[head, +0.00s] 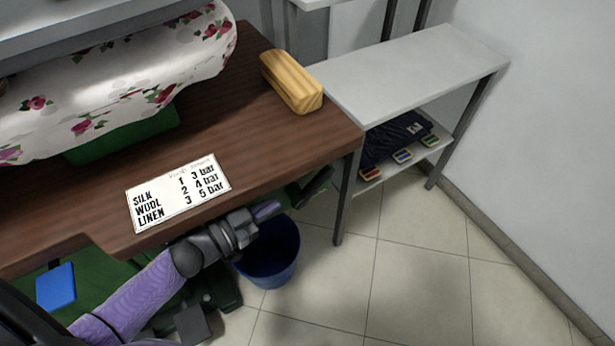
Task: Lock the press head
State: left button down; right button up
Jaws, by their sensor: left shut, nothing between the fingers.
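The grey press head (90,32) shows only in part at the top left. It is above the floral padded board (150,75), and a light strip of its underside runs just over the cloth. Its handle and any lock are not in view. My left arm reaches from the bottom left along the front edge of the brown table (250,130). My left gripper (319,183) is shut and empty, close under the table's right front edge, which partly hides it. It is well away from the press head. My right gripper is not in view.
A white card (180,192) with pressure settings and a wooden block (292,82) lie on the table. A blue bucket (272,262) stands below my left arm. A grey shelf (410,65) holds dark folded cloth (393,140) on its lower level. Tiled floor at right is clear.

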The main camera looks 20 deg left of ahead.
pick_arm(q)
jog(key=b, duration=0.3)
send_near(322, 174)
jog(key=x, duration=0.5)
jog(key=shift+f, duration=0.15)
jog(key=shift+w+d, duration=0.4)
jog(key=shift+w, duration=0.2)
